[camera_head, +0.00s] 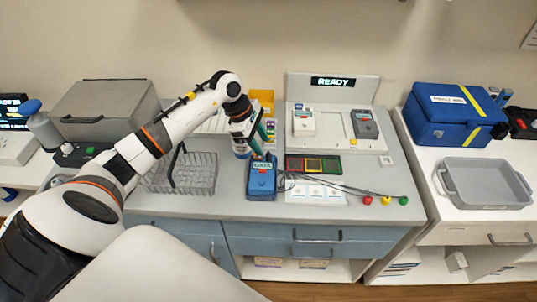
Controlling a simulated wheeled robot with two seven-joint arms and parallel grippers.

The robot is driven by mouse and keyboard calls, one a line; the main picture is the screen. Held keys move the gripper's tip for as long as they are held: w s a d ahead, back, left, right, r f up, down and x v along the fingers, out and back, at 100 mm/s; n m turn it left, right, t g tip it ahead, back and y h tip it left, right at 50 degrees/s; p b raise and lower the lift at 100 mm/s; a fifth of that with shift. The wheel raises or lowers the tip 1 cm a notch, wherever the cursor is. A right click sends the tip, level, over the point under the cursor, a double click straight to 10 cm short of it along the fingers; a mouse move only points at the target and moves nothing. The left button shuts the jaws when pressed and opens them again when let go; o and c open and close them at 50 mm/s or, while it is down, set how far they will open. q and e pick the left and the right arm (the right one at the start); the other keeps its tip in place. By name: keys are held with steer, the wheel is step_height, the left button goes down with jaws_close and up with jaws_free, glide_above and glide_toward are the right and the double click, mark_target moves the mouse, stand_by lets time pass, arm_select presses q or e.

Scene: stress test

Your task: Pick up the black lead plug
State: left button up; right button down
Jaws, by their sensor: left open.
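My left arm comes in from the left, and my left gripper (263,152) points down just above the top edge of a blue device (261,182). Its fingers, with greenish parts, are apart and I see nothing held between them. Thin dark leads (318,182) run from the right side of the blue device across the counter. They run toward a red plug (367,200), a yellow plug (386,200) and a green plug (403,200) near the front edge. I cannot make out a black plug; it may be hidden by the gripper or too small. My right gripper is not in view.
A wire basket (207,160) stands left of the gripper. Right of the device are a tray with coloured squares (313,165) and a READY stand (333,90). A blue case (452,115) and grey tray (486,196) stand on the right counter.

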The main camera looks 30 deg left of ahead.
mark_target(268, 154)
arm_select(q)
steer(key=p+x, duration=0.1)
steer(key=x, duration=0.3)
steer(key=shift+d, duration=0.2)
steer(key=shift+c, duration=0.5)
jaws_close()
